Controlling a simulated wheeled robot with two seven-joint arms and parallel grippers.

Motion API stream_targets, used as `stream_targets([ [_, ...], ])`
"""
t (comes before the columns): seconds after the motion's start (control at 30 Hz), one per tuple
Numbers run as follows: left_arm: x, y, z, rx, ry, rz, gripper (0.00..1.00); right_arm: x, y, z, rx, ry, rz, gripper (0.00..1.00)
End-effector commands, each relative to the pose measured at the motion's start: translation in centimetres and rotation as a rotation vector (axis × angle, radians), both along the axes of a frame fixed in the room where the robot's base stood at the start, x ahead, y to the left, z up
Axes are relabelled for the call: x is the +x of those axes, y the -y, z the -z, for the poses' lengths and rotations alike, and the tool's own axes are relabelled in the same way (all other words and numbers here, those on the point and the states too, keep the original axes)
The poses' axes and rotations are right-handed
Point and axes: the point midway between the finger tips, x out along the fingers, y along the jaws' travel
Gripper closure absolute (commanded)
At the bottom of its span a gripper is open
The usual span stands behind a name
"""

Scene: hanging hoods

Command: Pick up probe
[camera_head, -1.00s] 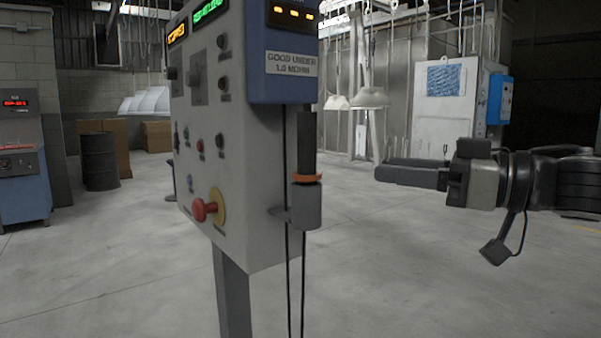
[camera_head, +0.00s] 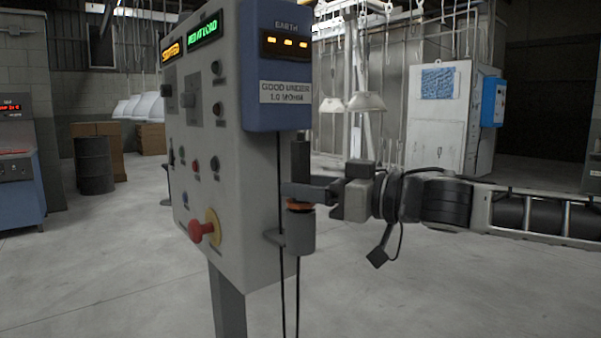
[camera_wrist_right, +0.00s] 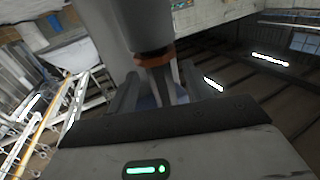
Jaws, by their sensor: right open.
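The probe (camera_head: 300,150) is a dark upright rod with an orange collar, standing in a grey cup holder (camera_head: 301,238) on the side of the control box. My right gripper (camera_head: 300,192) is open at the probe, level with the part just above the orange collar. In the right wrist view, the probe (camera_wrist_right: 168,82) shows between the two open fingers (camera_wrist_right: 160,95), with the orange collar and the grey holder (camera_wrist_right: 140,25) beyond. Whether a finger touches the probe I cannot tell. My left gripper is not in view.
The control box (camera_head: 235,170) stands on a post close to the left of the gripper, with a red knob (camera_head: 199,231) on its front. A blue earth meter (camera_head: 277,65) is above the probe. Thin black cables hang beside the holder. Open concrete floor lies to the right.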

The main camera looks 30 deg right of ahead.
Motion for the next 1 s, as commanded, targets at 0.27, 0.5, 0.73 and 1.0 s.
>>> stream_targets([
  [0.27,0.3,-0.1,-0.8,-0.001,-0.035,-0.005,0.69,1.4,-0.8,-0.3,0.001,0.0,-0.001,0.49],
  [0.5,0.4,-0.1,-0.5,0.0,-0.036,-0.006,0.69,1.5,-0.8,0.0,-0.001,0.0,0.0,0.49],
  [0.73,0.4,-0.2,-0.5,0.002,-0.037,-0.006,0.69,1.5,-0.8,-0.1,-0.001,0.0,0.0,1.0],
  [1.0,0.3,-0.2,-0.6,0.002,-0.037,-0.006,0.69,1.4,-0.8,-0.2,-0.001,0.0,-0.001,1.0],
])
